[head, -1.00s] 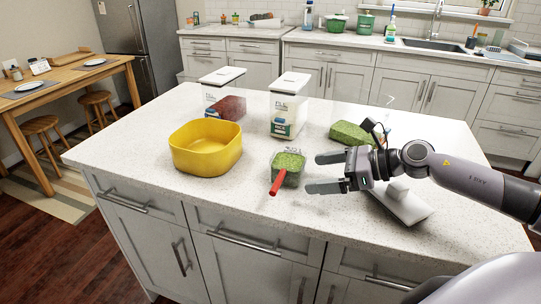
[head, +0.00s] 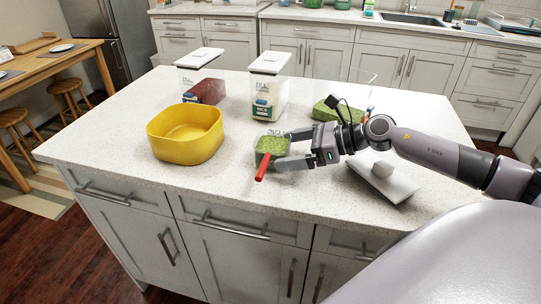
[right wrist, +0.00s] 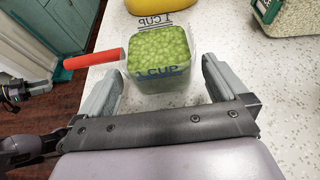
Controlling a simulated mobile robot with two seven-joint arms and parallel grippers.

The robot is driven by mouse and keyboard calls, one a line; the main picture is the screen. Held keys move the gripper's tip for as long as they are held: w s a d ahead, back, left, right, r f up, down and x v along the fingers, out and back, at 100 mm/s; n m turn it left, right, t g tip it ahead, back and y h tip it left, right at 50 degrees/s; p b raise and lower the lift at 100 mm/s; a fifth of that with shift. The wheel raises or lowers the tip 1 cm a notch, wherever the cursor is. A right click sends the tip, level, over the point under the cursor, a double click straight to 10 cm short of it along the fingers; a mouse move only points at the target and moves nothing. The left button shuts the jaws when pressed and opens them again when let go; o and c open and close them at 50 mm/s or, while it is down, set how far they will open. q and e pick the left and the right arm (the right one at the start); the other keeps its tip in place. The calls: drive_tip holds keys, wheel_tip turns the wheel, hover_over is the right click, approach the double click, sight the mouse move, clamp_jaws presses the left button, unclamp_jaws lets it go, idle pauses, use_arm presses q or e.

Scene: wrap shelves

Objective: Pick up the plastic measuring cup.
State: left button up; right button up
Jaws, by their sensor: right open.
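The plastic measuring cup (head: 272,149) stands upright on the island counter, clear-walled, filled with green peas or beans, with a red handle (head: 263,167) pointing toward the front edge. In the right wrist view the cup (right wrist: 160,62) reads "1 CUP", and its red handle points left. My right gripper (head: 283,153) is open at the cup's right side. In the right wrist view its two fingers (right wrist: 158,90) are spread wide, with the cup just ahead and its near wall about level with the fingertips. I cannot tell whether either finger touches it. My left gripper is not in the head view.
A yellow bowl (head: 186,136) stands left of the cup. Two white-lidded containers (head: 200,75) (head: 267,90) stand behind. A clear container with green contents (head: 325,108) is behind my right arm. A white scoop-like item on a flat board (head: 383,182) lies right. The counter's front edge is close.

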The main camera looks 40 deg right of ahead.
sight(273, 152)
drive_tip(key=p+x, duration=0.1)
drive_tip(key=x, duration=0.2)
drive_tip(key=shift+w+a+f, duration=0.1)
drive_tip(key=shift+w+a, duration=0.05)
drive_tip(key=shift+w, duration=0.05)
drive_tip(key=shift+w+a+f, duration=0.4)
drive_tip(key=shift+w, duration=0.05)
drive_tip(key=c, duration=0.8)
drive_tip(key=shift+c, duration=1)
drive_tip(key=shift+r, duration=0.15)
